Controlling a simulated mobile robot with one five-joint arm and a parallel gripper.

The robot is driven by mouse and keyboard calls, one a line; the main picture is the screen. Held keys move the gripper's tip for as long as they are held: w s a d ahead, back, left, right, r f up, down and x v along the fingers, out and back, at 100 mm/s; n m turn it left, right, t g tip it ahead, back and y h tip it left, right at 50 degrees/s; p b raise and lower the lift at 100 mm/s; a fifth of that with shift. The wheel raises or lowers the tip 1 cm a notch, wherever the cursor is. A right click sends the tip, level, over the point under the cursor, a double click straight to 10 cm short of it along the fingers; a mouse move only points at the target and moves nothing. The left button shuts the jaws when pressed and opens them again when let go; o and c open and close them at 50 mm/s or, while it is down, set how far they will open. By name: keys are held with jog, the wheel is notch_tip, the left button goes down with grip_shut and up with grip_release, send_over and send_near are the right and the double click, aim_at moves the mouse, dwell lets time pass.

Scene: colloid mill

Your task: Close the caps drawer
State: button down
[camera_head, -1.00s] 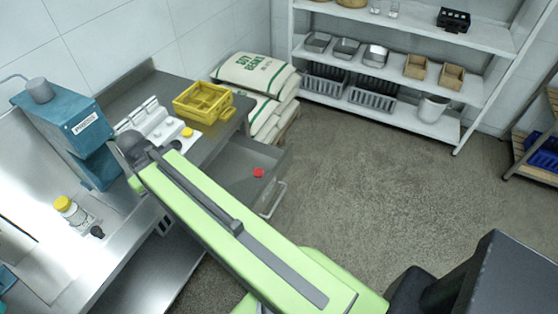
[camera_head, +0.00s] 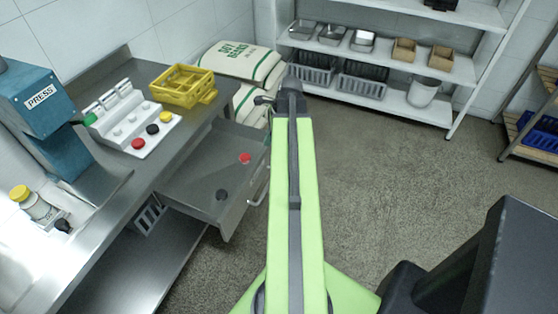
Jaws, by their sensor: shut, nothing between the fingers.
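The caps drawer (camera_head: 190,187) is a grey metal drawer pulled out from under the steel counter. A red cap (camera_head: 245,158) and a black cap (camera_head: 222,194) lie inside it. Its front panel (camera_head: 237,205) faces right and carries a bar handle (camera_head: 262,190), partly hidden by my green arm. My gripper (camera_head: 261,101) is the small dark part at the far end of the arm. It looks shut and empty, above and beyond the drawer's far front corner. Its fingertips are too small to make out clearly, and I see no contact with the drawer.
Bean sacks (camera_head: 240,64) sit behind the drawer. A shelf rack (camera_head: 385,75) lines the back. The floor (camera_head: 400,165) right of the drawer is clear.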

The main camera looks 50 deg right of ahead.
jog(key=s+d+f+m+t+b, duration=0.1)
jog(key=s+d+f+m, duration=0.1)
jog(key=s+d+m, duration=0.5)
jog(key=w+a+f+n+b, duration=0.1)
jog(key=w+f+b, duration=0.6)
jog(key=f+b, duration=0.2)
jog(key=shift+a+h, duration=0.15)
jog(key=shift+h, duration=0.15)
jog(key=shift+f, duration=0.1)
jog(key=shift+w, duration=0.25)
